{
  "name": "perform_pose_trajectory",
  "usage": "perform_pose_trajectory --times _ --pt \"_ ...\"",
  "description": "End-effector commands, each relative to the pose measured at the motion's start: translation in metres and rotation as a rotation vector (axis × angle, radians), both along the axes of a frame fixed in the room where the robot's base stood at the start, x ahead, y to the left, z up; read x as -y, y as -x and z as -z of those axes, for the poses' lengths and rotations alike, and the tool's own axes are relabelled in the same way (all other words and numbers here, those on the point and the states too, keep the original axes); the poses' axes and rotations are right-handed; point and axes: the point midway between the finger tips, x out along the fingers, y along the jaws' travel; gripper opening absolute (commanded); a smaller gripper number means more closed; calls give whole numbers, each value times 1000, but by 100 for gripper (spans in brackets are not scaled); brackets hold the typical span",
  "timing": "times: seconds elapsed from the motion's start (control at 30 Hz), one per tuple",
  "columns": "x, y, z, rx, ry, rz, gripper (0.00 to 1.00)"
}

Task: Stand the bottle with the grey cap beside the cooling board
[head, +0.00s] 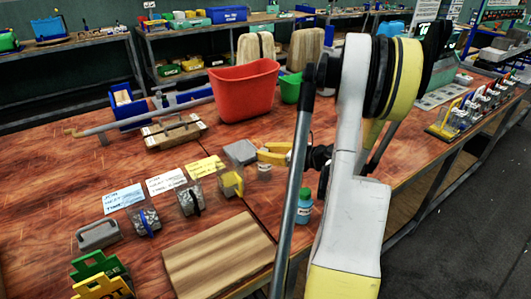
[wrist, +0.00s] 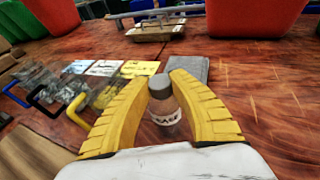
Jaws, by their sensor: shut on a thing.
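The bottle with the grey cap shows in the wrist view (wrist: 160,88) between the yellow fingers of my gripper (wrist: 161,80). In the head view my gripper (head: 270,153) is shut on this bottle (head: 264,171), at the middle of the table. I cannot tell whether the bottle's base touches the table. A wooden board (head: 218,255), which looks like the cooling board, lies flat at the near edge, nearer than the bottle and to its left. The wrist view shows its corner (wrist: 25,160).
A grey block (head: 240,152) lies just behind the bottle. A green-capped bottle (head: 304,207) stands near the front edge. A red bin (head: 245,92) is behind. Bare table lies between bottle and board.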

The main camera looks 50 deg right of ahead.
Motion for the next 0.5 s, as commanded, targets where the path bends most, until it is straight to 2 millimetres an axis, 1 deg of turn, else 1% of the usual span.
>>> perform_pose_trajectory --times 0.03,0.07,0.1,0.37,0.47,0.5 --pt "0 0 2 0 0 0 0" --pt "0 0 2 0 0 0 30" --pt "0 0 2 0 0 0 42" --pt "0 0 1 0 0 0 43" --pt "0 0 -2 0 0 0 43" --pt "1 3 -3 0 0 1 43"
